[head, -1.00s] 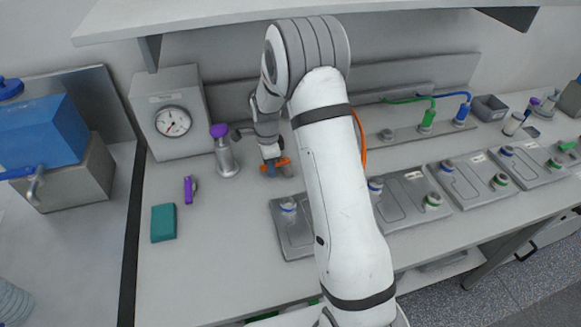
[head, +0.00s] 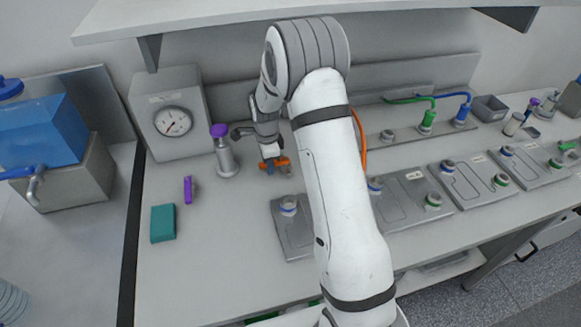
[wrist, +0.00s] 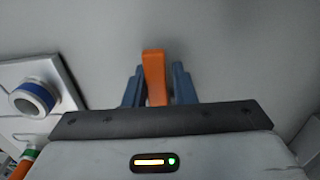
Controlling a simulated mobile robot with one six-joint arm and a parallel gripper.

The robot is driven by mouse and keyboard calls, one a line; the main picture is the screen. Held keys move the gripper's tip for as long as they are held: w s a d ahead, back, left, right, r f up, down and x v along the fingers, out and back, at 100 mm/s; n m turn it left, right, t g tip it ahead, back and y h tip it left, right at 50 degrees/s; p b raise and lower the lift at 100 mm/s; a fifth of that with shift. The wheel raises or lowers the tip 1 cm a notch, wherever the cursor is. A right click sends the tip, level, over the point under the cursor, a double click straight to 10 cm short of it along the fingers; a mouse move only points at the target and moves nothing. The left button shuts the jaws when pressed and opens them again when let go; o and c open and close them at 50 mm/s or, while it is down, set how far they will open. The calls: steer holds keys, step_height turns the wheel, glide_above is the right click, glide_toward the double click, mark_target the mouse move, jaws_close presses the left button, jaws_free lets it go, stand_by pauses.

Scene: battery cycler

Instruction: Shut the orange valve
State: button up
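The orange valve's handle (wrist: 154,78) stands upright in the middle of the wrist view, between the two blue fingers of my gripper (wrist: 158,85). A slim gap shows between the handle and the right finger; the left finger is very close to it. My gripper looks open around the handle. In the head view the orange valve (head: 282,162) is low at the bench top, under my gripper (head: 274,165), left of my white arm. The fingers and arm hide part of the valve, and its lower part is hidden in the wrist view.
A purple-topped metal post (head: 227,158) stands close on the left, before a gauge box (head: 175,125). A grey plate with a round fitting (head: 291,235) lies in front. A teal block (head: 163,223) and a purple item (head: 188,189) lie farther left, with bare bench around them.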

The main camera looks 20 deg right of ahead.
steer(key=shift+o, duration=1.2)
steer(key=shift+w, duration=0.1)
steer(key=shift+r, duration=0.15)
step_height(320, 180, up, 8)
steer(key=p, duration=0.4)
steer(key=shift+w+f, duration=0.15)
steer(key=shift+f, duration=0.1)
steer(key=shift+r, duration=0.1)
